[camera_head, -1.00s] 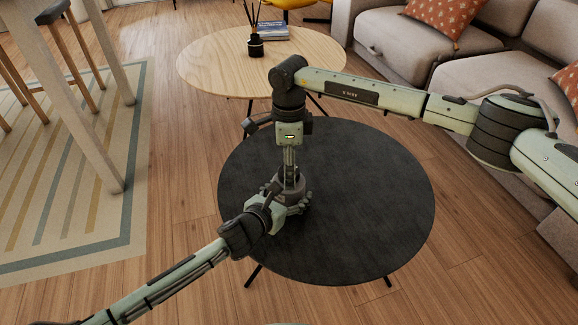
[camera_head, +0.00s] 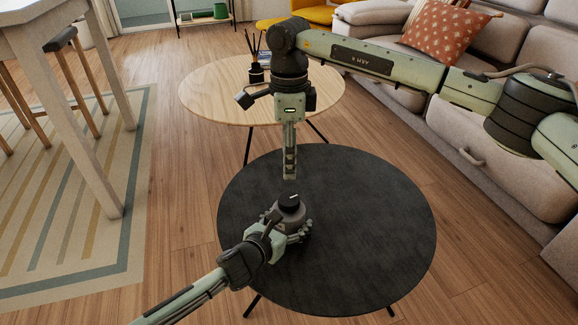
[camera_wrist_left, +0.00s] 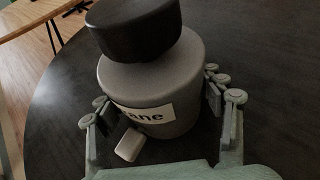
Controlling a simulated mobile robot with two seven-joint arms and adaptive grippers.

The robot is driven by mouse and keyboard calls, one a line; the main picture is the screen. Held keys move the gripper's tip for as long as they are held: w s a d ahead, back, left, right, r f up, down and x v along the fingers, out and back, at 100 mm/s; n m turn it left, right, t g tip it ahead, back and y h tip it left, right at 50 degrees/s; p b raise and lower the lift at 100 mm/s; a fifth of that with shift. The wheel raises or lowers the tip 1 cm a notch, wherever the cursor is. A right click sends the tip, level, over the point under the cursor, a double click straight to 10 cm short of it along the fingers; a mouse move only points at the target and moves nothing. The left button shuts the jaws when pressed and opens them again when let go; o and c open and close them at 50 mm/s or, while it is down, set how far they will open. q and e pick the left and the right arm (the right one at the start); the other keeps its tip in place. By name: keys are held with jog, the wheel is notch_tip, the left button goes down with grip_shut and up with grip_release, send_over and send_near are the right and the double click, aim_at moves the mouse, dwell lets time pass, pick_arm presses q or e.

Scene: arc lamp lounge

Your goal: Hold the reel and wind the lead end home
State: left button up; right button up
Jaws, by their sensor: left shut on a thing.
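The reel is a grey round body (camera_wrist_left: 150,80) with a dark knob (camera_wrist_left: 135,25) on top; it stands on the dark round table (camera_head: 370,220). In the head view its knob (camera_head: 291,202) shows above my left gripper (camera_head: 285,226). My left gripper is shut on the reel, with fingers on both sides of the body in the left wrist view. A pale label ending in "ane" is on its side. A small pale block (camera_wrist_left: 129,145), apparently the lead end, sits low at the reel's near side. My right gripper (camera_head: 290,170) hangs above the knob, apart from it; its finger gap cannot be made out.
A light wooden table (camera_head: 210,95) with a dark reed holder (camera_head: 256,72) stands behind. A beige sofa (camera_head: 440,130) is at the right. A pale table leg (camera_head: 85,140) and striped rug (camera_head: 60,230) are at the left. The dark table's right half is clear.

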dwell(0.4)
pick_arm(q)
jog(key=o, duration=1.6)
